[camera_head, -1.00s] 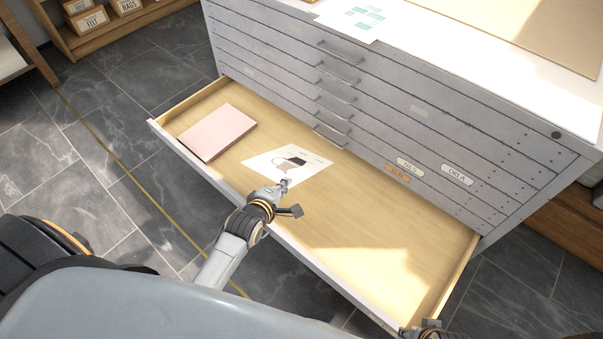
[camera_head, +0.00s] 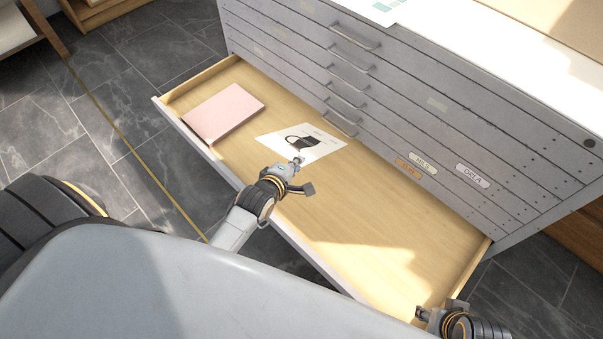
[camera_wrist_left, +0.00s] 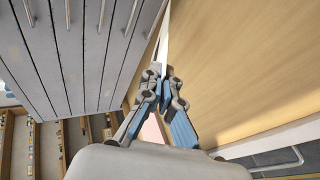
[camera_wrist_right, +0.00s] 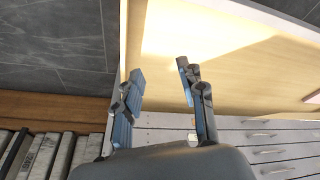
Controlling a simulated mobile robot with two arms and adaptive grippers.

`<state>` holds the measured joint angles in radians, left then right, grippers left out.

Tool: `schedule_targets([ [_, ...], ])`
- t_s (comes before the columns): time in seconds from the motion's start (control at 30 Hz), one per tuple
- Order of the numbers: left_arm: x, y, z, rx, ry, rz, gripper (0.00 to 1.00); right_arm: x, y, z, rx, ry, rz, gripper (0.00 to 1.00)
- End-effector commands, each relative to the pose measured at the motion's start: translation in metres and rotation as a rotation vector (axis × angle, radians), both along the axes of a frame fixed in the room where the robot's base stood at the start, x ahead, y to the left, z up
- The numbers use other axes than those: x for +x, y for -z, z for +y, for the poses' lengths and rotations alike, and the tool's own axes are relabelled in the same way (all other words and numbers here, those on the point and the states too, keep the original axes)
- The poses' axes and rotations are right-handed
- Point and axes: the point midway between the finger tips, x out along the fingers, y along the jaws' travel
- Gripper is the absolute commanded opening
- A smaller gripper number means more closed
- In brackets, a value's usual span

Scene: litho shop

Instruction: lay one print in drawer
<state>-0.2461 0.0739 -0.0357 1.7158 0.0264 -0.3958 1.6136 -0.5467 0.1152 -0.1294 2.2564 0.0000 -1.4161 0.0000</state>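The print (camera_head: 322,142), a white sheet with a dark bag-like picture, is over the open drawer (camera_head: 350,215), right of a pink folder or pad. My left gripper (camera_head: 299,161) is at its near edge. In the left wrist view the sheet shows nearly edge-on (camera_wrist_left: 165,38), its end between the close-set fingertips (camera_wrist_left: 160,72). How far the sheet is above the drawer bottom is hard to tell. My right gripper (camera_head: 436,312) is by the drawer's near right corner. In the right wrist view its fingers (camera_wrist_right: 161,68) are wide apart and empty.
The pink pad (camera_head: 223,112) lies in the drawer's left part. The drawer's middle and right are bare. The grey cabinet (camera_head: 400,110) with shut drawers and handles rises behind. Labels (camera_head: 473,176) mark its front. Sheets (camera_head: 385,8) lie on its top.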

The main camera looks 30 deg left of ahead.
Motion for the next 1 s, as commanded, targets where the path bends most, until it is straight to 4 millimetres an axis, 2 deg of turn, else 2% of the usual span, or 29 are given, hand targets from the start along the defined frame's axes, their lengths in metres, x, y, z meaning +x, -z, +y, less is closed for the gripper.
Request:
schedule_targets([
  [0.1, 0.000, 0.007, 0.000, 0.001, 0.000, 0.000, 0.00, -0.003, -0.017, -0.001, 0.001, 0.001, -0.013, 0.40],
  [0.33, 0.000, 0.037, 0.000, 0.003, 0.001, 0.001, 0.00, -0.014, -0.027, -0.003, 0.002, 0.003, -0.034, 0.40],
  [0.4, 0.000, 0.032, 0.000, 0.002, 0.001, 0.000, 0.00, 0.000, -0.033, 0.001, 0.013, -0.002, -0.086, 0.40],
  [0.67, 0.000, 0.039, 0.000, 0.001, 0.000, 0.000, 0.00, 0.039, -0.043, 0.013, 0.051, -0.016, -0.269, 0.40],
  [1.0, 0.000, 0.047, 0.000, 0.002, 0.001, 0.000, 0.00, 0.082, -0.065, 0.028, 0.103, -0.034, -0.504, 0.40],
])
